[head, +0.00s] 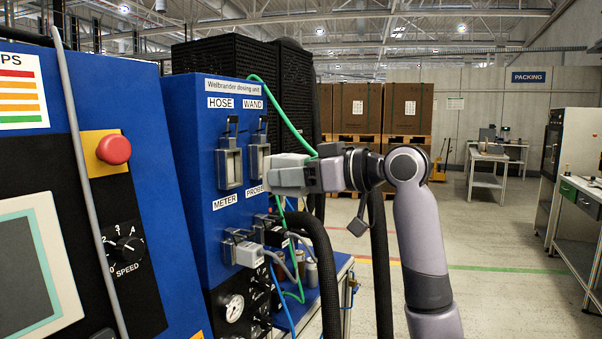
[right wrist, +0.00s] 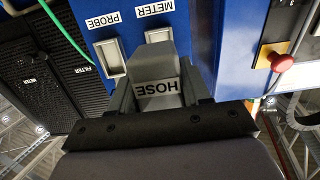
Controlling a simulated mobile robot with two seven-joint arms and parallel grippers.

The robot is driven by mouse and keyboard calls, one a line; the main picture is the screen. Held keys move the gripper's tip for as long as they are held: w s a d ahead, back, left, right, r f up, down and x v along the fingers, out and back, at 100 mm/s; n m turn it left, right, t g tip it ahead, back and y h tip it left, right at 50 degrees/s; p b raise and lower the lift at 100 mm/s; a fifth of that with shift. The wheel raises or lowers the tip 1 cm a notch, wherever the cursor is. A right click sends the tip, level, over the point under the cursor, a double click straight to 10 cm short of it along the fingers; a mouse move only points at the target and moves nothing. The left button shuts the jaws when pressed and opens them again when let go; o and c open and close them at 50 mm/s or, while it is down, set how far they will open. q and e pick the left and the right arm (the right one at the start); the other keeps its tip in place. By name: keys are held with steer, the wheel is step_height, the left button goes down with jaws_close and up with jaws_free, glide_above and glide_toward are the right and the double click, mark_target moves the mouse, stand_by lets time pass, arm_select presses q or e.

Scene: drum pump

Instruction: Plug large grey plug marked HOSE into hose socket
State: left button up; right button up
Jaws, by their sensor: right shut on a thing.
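The large grey plug (head: 284,173) is in my right gripper (head: 318,172); its HOSE marking shows upside down in the right wrist view (right wrist: 158,88). My right gripper is shut on it. The hose socket (head: 230,163) is an upright grey frame under the HOSE label on the blue dosing unit (head: 196,150). In the head view the plug is right of this socket, apart from it, its left end beside the wand socket (head: 259,158). In the right wrist view the plug partly covers the hose socket (right wrist: 158,35); the gap's depth is unclear. My left gripper is not in view.
A thick black hose (head: 325,265) and a green hose (head: 285,117) run close to my right gripper. A red button (head: 114,150) is on the panel at left. Open floor lies at right.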

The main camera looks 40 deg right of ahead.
mark_target(229, 168)
steer(key=shift+r+p+x, duration=0.15)
steer(key=shift+p+x, duration=0.05)
steer(key=shift+x, duration=0.8)
steer(key=shift+r+p+x, duration=0.15)
steer(key=shift+p+x, duration=0.05)
steer(key=shift+x, duration=0.75)
steer(key=shift+w+a+r+p, duration=0.1)
steer(key=shift+w+a+p, duration=0.05)
steer(key=shift+w+p, duration=0.35)
steer(key=shift+w+a+p, duration=0.1)
steer(key=shift+w+p, duration=0.1)
steer(key=shift+p, duration=0.4)
steer(key=shift+p+x, duration=0.65)
steer(key=shift+x, duration=0.5)
stand_by(0.4)
steer(key=shift+r, duration=0.15)
steer(key=shift+x, duration=0.85)
stand_by(1.3)
steer(key=o, duration=1.3)
steer(key=shift+r, duration=0.1)
steer(key=shift+c, duration=0.2)
